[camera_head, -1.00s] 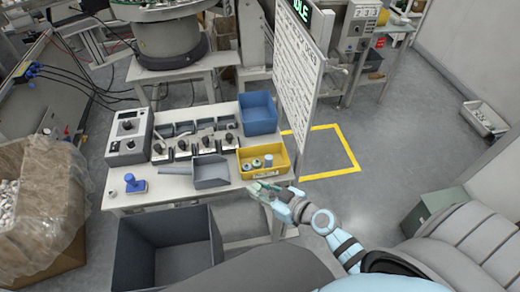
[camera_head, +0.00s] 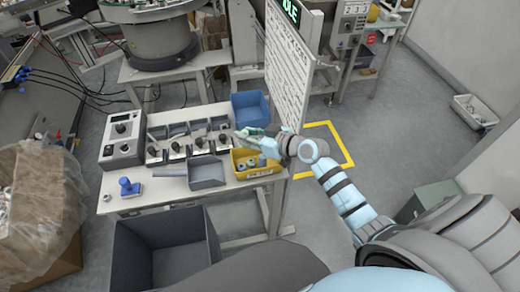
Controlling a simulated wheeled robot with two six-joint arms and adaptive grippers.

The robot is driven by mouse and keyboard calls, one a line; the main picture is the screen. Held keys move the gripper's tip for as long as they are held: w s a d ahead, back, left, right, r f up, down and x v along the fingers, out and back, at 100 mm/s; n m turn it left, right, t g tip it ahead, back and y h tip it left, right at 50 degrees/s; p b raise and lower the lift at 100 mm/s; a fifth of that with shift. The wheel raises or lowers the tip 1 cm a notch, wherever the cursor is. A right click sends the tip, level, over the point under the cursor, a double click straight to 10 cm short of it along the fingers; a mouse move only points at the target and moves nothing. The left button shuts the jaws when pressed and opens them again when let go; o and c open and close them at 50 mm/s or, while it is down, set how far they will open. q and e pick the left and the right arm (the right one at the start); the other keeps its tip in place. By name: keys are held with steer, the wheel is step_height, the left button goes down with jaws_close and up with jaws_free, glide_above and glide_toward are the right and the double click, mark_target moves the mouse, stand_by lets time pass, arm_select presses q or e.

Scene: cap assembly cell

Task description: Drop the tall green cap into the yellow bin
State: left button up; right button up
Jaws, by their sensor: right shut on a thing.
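The yellow bin (camera_head: 259,174) stands at the right front corner of the work table, with a few small round caps (camera_head: 251,163) inside, some greenish. My right gripper (camera_head: 243,134) reaches in from the right, above the back part of the bin and near the blue bin. It is shut on a small greenish thing, which I take for the tall green cap; the fingers mostly hide it. The held thing is above the bin, not resting in it. My left gripper is not in view.
A blue bin (camera_head: 250,109) stands behind the yellow one. A grey scoop tray (camera_head: 206,174), several small fixtures, a control box (camera_head: 122,140) and a blue-handled stamp (camera_head: 129,187) share the table (camera_head: 160,193). An upright white board (camera_head: 287,75) stands close behind my right wrist.

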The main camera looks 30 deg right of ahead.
steer(key=d+f+b, duration=0.1)
steer(key=f+b, duration=0.1)
steer(key=d+f+b, duration=0.1)
steer(key=f, duration=0.2)
steer(key=s+d+f+b, duration=0.1)
steer(key=f+b, duration=0.1)
steer(key=shift+d+f+b, duration=0.1)
steer(key=shift+f+b, duration=0.2)
steer(key=shift+b, duration=0.05)
steer(key=shift+r+p, duration=0.3)
steer(key=o, duration=0.8)
steer(key=shift+f, duration=0.1)
